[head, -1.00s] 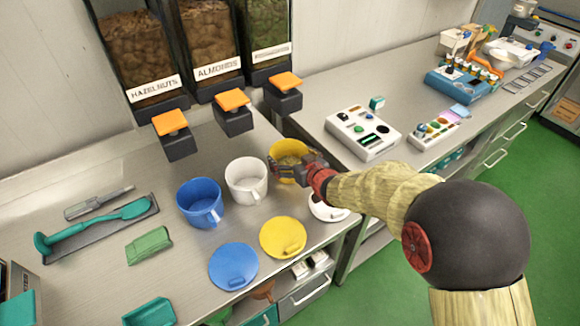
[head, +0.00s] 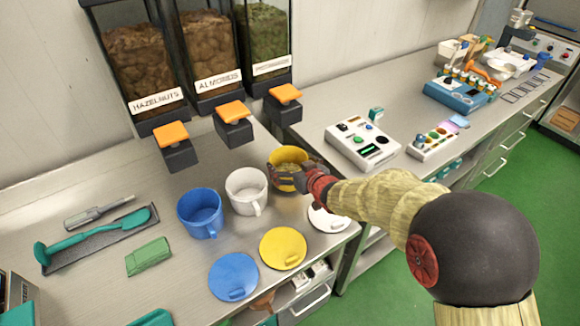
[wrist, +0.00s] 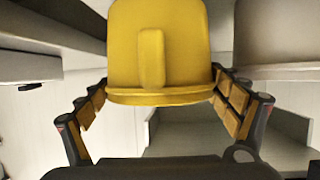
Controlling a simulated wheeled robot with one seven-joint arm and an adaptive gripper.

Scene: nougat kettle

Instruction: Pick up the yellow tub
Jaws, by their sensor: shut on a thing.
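The yellow tub (head: 287,153) is upright at the right of the tub row, near the pistachio dispenser, with some greenish-brown contents inside. In the wrist view the yellow tub (wrist: 185,45) fills the top middle, with its handle towards the camera. My gripper (head: 298,173) is shut on the tub, with one finger on each side of it. In the wrist view the fingers of my gripper (wrist: 160,88) flank the tub's sides. The tub's base is partly hidden, so I cannot tell clearly whether it touches the counter.
The white tub (head: 246,192) stands close left of the yellow tub, then the blue tub (head: 200,213). The yellow lid (head: 283,248), white lid (head: 328,219) and blue lid (head: 233,276) lie in front. Dispenser outlets, such as the pistachio one (head: 284,107), overhang behind.

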